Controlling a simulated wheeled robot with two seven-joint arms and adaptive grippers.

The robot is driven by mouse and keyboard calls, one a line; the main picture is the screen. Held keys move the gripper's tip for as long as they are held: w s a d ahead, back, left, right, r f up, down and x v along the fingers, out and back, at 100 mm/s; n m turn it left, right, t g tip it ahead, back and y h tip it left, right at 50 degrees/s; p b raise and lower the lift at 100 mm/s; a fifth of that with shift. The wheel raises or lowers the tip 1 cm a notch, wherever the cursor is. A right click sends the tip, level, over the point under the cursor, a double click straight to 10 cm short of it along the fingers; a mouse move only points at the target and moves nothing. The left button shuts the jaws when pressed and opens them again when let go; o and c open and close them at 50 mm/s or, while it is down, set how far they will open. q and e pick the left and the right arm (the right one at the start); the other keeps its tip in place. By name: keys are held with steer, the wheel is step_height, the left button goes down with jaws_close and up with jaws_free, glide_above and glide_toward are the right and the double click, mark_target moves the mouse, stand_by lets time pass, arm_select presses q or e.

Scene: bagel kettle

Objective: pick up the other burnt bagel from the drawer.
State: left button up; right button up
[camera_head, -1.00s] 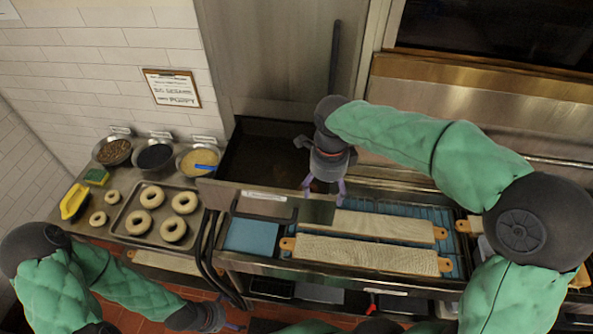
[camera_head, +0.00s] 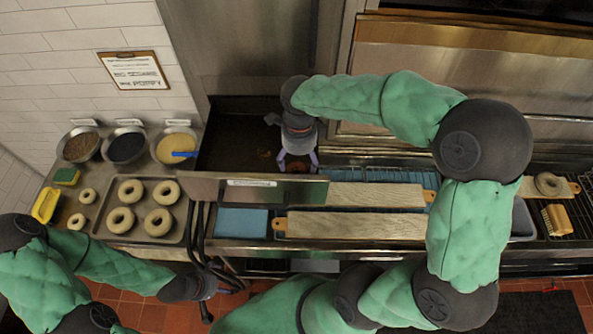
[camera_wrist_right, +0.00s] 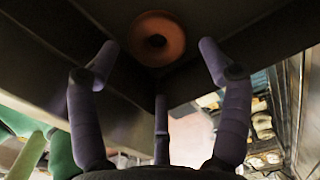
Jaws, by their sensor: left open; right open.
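The open drawer (camera_head: 252,190) is a deep, dark metal box in the head view. A brown-orange burnt bagel (camera_wrist_right: 157,38) lies inside it, seen in the right wrist view beyond my fingertips; in the head view it is too dark to make out clearly. My right gripper (camera_head: 298,161) points down at the drawer's right end. It is open and empty, and in the right wrist view its fingers (camera_wrist_right: 157,62) spread to either side below the bagel, apart from it. My left gripper (camera_head: 222,291) is open and empty, low at the left, away from the drawer.
A tray (camera_head: 104,238) of several pale bagels stands left, with topping bowls (camera_head: 127,146) behind. Wooden boards (camera_head: 350,226) lie right of the drawer. A bagel (camera_head: 547,184) sits on a board at the far right. The drawer walls closely surround my right gripper.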

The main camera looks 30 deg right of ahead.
mark_target(297, 168)
steer(key=f, duration=0.4)
steer(key=shift+w+a+f, duration=0.2)
steer(key=shift+f, duration=0.1)
steer(key=c, duration=0.9)
steer(key=shift+o, duration=0.2)
steer(key=shift+r, duration=0.15)
